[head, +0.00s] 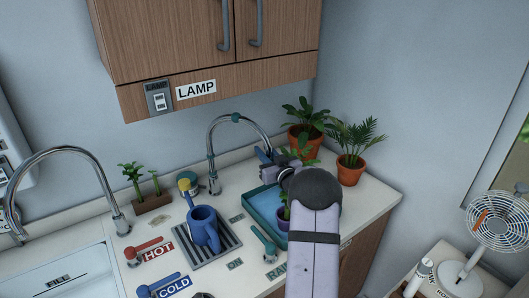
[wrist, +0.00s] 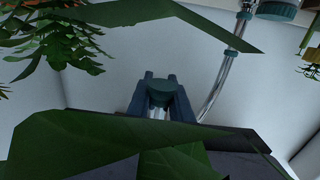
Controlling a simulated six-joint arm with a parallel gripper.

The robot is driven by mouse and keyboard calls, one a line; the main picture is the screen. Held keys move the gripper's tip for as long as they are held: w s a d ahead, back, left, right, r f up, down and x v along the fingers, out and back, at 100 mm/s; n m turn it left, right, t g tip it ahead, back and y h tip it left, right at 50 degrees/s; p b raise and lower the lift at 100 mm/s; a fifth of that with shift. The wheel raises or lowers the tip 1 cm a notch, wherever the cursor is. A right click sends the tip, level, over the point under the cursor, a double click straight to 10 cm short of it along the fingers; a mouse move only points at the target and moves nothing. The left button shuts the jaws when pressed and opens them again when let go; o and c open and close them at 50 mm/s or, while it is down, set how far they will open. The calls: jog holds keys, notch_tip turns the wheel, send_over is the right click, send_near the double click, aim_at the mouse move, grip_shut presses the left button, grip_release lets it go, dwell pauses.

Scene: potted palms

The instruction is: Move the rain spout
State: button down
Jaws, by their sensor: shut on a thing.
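The rain spout (head: 211,140) is a thin chrome tube with teal fittings. It rises from the counter behind the teal tray and arches to the right, ending at my gripper (head: 268,157). In the wrist view my gripper (wrist: 162,98) is shut on the spout's teal end (wrist: 163,88), with one finger on each side. The chrome tube (wrist: 233,50) curves up and right from there. Large leaves cover the lower part of the wrist view. My arm hides part of the tray in the head view.
A teal tray (head: 252,212) of water lies below the spout. Potted plants (head: 304,142) and a palm (head: 351,168) stand behind and right. A blue watering can (head: 204,228) stands on a drain rack (head: 184,254). A larger faucet (head: 60,152) is left. Cabinets (head: 200,45) hang above.

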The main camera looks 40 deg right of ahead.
jog(key=s+a+m+g+h+b, duration=0.1)
jog(key=a+m+g+h, duration=0.4)
jog(key=a, duration=0.6)
jog(key=s+a+m+g+h+b, duration=0.1)
jog(key=a+m+g+h+b, duration=0.1)
jog(key=a+m+g+h, duration=0.3)
jog(key=shift+s+a+m+h, duration=0.4)
jog(key=shift+a+h, duration=1.3)
jog(key=shift+a, duration=1.9)
jog(key=shift+w+f, duration=0.1)
jog(key=shift+w, duration=0.05)
jog(key=c, duration=1.8)
grip_release()
jog(key=shift+o, duration=0.9)
jog(key=shift+s+a, duration=0.15)
jog(key=shift+s, duration=0.05)
